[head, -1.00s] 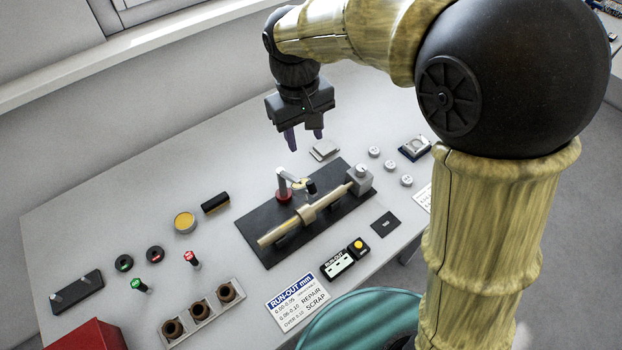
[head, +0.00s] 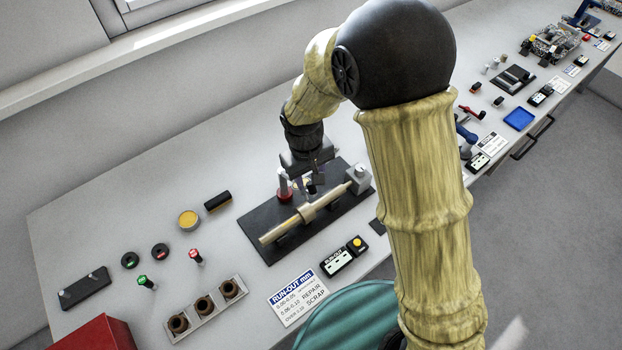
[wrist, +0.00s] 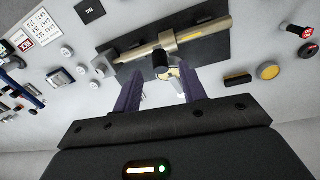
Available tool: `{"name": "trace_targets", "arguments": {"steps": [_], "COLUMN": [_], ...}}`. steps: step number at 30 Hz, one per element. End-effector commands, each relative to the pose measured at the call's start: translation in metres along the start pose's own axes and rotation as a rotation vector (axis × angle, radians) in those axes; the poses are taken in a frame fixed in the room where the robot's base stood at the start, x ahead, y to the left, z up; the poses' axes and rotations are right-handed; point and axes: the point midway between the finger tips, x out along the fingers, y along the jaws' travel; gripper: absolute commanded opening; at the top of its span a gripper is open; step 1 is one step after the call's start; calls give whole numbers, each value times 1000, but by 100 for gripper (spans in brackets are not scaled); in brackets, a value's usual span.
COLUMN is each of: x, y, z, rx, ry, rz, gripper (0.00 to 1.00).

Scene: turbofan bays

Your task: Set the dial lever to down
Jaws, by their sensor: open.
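The run-out fixture is a dark base plate (head: 262,240) with a brass stepped shaft (head: 283,231) lying across it.
A run-out readout with a yellow button (head: 355,243) and a printed limits card (head: 296,297) lie in front of the plate. A yellow-topped puck (head: 188,219), a holder with several brown cups (head: 190,326) and a red box (head: 100,335) are to the left.

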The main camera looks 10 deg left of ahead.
Motion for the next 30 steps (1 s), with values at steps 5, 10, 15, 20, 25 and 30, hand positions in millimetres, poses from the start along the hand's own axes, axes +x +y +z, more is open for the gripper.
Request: {"name": "trace_targets", "arguments": {"steps": [5, 10, 15, 20, 25, 30], "x": [24, 34, 34, 34, 34, 34], "y": [0, 0, 0, 0, 0, 0], "z": [1, 0, 0, 0, 0, 0], "rx": [-1, -1, -1, -1, 0, -1], "ry": [-4, 0, 0, 0, 0, 1], "rz": [0, 0, 0, 0, 0, 0], "gripper": [42, 42, 42, 26, 0, 0]}}
